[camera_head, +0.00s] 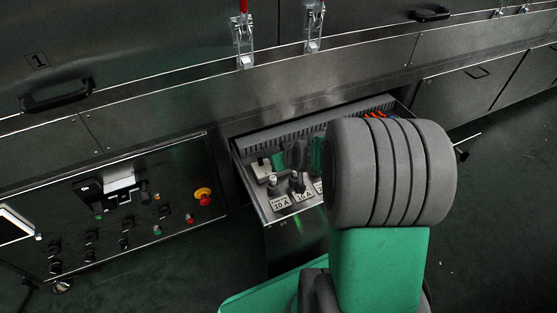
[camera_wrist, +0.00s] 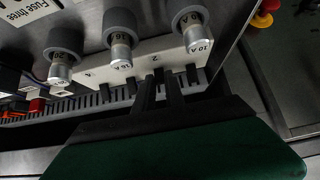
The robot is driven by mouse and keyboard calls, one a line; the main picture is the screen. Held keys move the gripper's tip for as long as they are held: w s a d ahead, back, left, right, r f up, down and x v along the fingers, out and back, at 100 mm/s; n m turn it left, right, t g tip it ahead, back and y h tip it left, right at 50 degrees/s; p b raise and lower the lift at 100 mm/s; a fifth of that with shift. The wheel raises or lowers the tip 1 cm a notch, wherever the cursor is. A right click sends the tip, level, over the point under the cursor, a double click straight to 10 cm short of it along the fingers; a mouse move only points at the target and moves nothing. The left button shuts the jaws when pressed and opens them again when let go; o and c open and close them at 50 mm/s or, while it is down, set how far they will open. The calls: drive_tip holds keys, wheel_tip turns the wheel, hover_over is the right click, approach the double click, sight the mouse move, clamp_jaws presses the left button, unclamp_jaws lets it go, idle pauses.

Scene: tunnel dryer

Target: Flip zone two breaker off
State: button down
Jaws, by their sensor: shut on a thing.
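A white breaker strip (camera_wrist: 130,66) with black levers crosses the wrist view, below the fuse holders. The two dark fingers of my gripper (camera_wrist: 161,84) are shut around the breaker lever beside the printed "2" (camera_wrist: 154,58). The fingers hide most of that lever, so its position cannot be told. Another black lever (camera_wrist: 192,74) stands free just to the right, and more stand to the left. In the head view the end of the white strip (camera_head: 261,171) shows in the open drawer, and my arm hides much of the rest.
Grey fuse holders, with 10 A (camera_wrist: 194,36) at the right, stand close to my fingers. The open drawer (camera_head: 285,222) has metal walls and a slotted duct (camera_head: 290,132) at the back. A control panel (camera_head: 120,215) with a red emergency stop (camera_head: 203,196) lies to the left.

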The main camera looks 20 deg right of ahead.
drive_tip(key=shift+s+f+t+b, duration=0.2)
drive_tip(key=shift+f+t+b, duration=0.05)
drive_tip(key=shift+t+b, duration=0.35)
drive_tip(key=c, duration=1.4)
unclamp_jaws()
